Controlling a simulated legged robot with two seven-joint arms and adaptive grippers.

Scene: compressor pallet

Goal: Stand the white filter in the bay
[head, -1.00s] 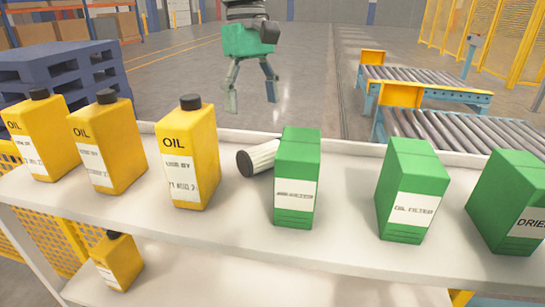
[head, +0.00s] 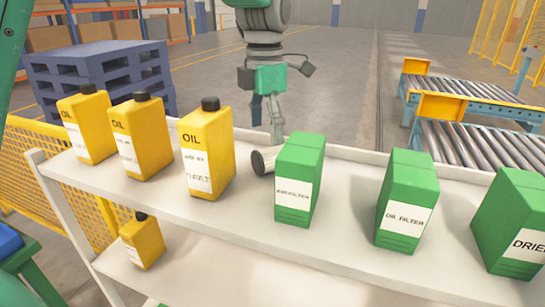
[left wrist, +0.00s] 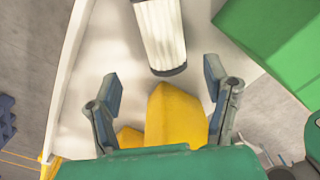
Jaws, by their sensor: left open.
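The white filter (head: 263,161) lies on its side on the upper shelf, pleated with a dark end cap. In the head view it is partly hidden behind a green box (head: 300,180). It also shows in the left wrist view (left wrist: 161,35), its near end just beyond the fingertips. I cannot tell which place is the bay. My right gripper is not in view.
Several yellow oil bottles (head: 207,152) stand left on the shelf (head: 345,215). Other green boxes (head: 407,201) stand right, with bare shelf between boxes. A raised lip runs along the far edge. Roller conveyors (head: 470,145) and a blue pallet stack (head: 95,75) are beyond.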

